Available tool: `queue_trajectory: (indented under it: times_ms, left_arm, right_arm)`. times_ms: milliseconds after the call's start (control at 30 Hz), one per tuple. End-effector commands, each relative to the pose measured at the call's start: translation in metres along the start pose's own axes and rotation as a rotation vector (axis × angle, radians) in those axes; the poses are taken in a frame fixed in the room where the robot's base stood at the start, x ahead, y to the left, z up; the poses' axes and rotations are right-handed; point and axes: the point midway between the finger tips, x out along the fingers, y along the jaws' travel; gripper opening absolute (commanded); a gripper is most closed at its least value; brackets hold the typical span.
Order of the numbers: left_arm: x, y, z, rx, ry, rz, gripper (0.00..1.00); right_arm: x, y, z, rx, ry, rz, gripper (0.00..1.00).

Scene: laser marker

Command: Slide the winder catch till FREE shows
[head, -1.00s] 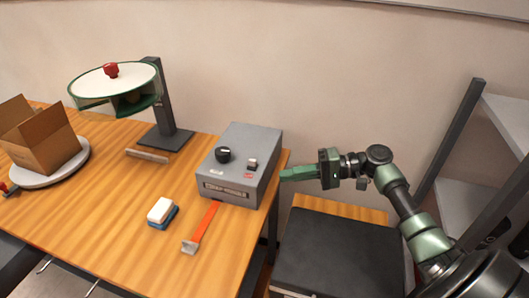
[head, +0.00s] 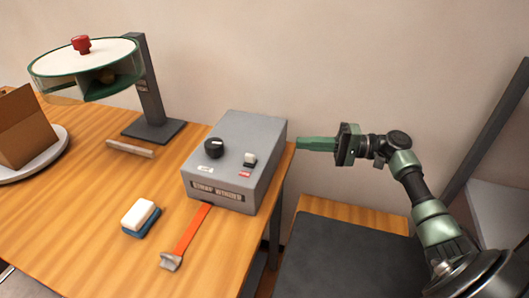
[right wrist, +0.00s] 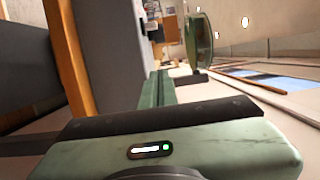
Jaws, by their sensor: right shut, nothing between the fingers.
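The strap winder (head: 262,160) is a grey box near the right edge of the wooden table. A small light-topped catch (head: 250,159) sits on its top at the right, with a red label (head: 245,174) in front of it. The label's lettering is too small to read. My right gripper (head: 300,143) is shut and empty, its green fingers pointing left beside the box's right side. It is away from the catch. In the right wrist view the shut fingers (right wrist: 160,88) point ahead, with the grey box (right wrist: 115,45) to their left. My left gripper is not in view.
A black knob (head: 213,148) stands on the box left of the catch. An orange strap (head: 192,232) runs out of its front. A white and blue block (head: 140,217), a green-rimmed reel stand (head: 150,90) and a cardboard box (head: 28,125) are to the left.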

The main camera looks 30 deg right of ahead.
Motion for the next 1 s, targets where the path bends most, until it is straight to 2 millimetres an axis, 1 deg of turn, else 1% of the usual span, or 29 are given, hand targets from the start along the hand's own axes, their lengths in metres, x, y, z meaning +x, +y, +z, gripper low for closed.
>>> queue_trajectory:
  times_ms: [200, 333, 467, 800, 900, 1000]
  left_arm:
    - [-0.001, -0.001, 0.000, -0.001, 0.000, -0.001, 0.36]
    - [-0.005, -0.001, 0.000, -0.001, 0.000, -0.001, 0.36]
    - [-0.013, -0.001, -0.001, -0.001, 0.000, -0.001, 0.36]
    - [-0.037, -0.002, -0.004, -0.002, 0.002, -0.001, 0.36]
    - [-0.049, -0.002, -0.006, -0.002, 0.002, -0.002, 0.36]
    - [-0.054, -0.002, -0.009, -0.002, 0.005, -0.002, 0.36]
  right_arm:
    - [0.001, -0.001, 0.000, 0.000, -0.001, 0.000, 0.00]
    - [0.010, -0.002, 0.000, 0.000, -0.001, 0.000, 0.00]
    - [0.030, -0.004, 0.001, 0.000, -0.002, 0.000, 0.00]
    - [0.103, -0.005, 0.001, 0.000, -0.003, -0.002, 0.00]
    - [0.105, -0.004, 0.018, 0.003, -0.003, 0.003, 0.00]
    - [0.108, -0.003, 0.029, 0.002, -0.002, 0.003, 0.00]
